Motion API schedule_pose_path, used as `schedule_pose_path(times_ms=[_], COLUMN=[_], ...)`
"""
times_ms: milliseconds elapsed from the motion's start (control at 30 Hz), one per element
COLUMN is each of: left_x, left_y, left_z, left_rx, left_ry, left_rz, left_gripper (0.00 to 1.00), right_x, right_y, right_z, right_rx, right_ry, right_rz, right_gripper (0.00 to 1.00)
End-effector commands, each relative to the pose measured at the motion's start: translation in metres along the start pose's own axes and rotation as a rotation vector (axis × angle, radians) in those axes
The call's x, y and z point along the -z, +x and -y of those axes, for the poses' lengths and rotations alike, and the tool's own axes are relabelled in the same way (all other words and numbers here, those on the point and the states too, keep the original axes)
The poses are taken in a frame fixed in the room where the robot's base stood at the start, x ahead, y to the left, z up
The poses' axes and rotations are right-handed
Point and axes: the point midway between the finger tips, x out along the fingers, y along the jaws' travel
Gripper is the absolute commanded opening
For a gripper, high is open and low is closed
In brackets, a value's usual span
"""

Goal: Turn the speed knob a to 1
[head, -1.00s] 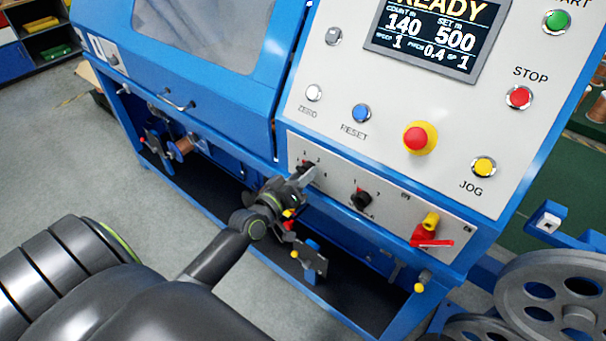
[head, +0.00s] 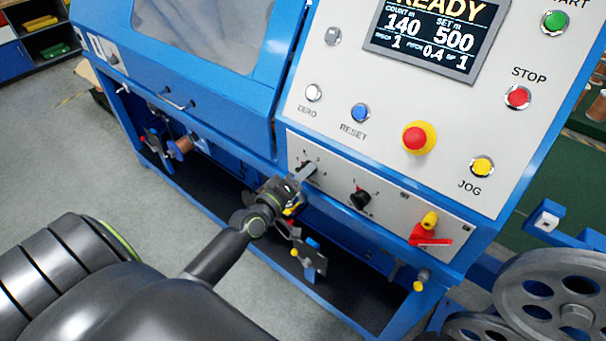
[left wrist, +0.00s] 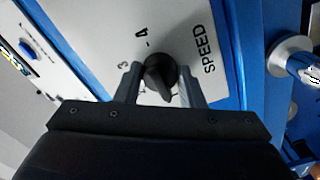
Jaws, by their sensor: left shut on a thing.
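The black speed knob (left wrist: 160,75) sits on the light panel beside the printed word SPEED, with the numerals 3 and 4 near it in the left wrist view. Its narrow end points down the picture, towards my gripper's body. My left gripper (left wrist: 157,86) has one finger on each side of the knob and is shut on it. In the head view my left gripper (head: 304,174) reaches the left end of the lower panel, and its fingers largely cover the knob. My right gripper is not in view.
A second black knob (head: 360,198) is just right of my gripper, then a red lever (head: 430,238). Above are a blue reset button (head: 361,113) and a red-and-yellow emergency stop (head: 417,138). The display (head: 436,36) reads speed 1. Pulley wheels (head: 560,295) stand lower right.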

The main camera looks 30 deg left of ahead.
Motion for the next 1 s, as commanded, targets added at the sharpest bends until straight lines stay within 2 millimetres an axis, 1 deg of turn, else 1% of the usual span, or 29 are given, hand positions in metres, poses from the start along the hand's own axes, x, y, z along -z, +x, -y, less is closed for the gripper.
schedule_pose_path(times_ms=[200,233,367,633,733,867,1000], left_x=[0.0,0.0,0.0,0.0,0.0,-0.001,-0.001], left_y=[0.0,0.0,0.0,-0.001,-0.005,-0.021,-0.049], left_z=[0.001,0.001,0.0,0.0,0.001,0.002,0.003], left_rx=[0.001,0.001,0.001,0.001,0.002,0.003,0.004], left_ry=[-0.004,-0.004,-0.003,-0.001,-0.001,0.0,0.001], left_rz=[0.0,0.0,0.001,0.001,0.001,0.001,0.003], left_gripper=[0.13,0.39,0.56,0.57,0.57,0.57,0.57], right_x=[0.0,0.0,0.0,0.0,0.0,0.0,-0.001], right_y=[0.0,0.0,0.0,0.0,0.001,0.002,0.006], right_z=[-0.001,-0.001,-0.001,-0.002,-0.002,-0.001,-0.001], right_rx=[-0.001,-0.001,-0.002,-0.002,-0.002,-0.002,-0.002], right_ry=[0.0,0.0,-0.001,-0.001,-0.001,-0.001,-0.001], right_rz=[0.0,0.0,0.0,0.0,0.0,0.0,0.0], right_gripper=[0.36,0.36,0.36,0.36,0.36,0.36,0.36])
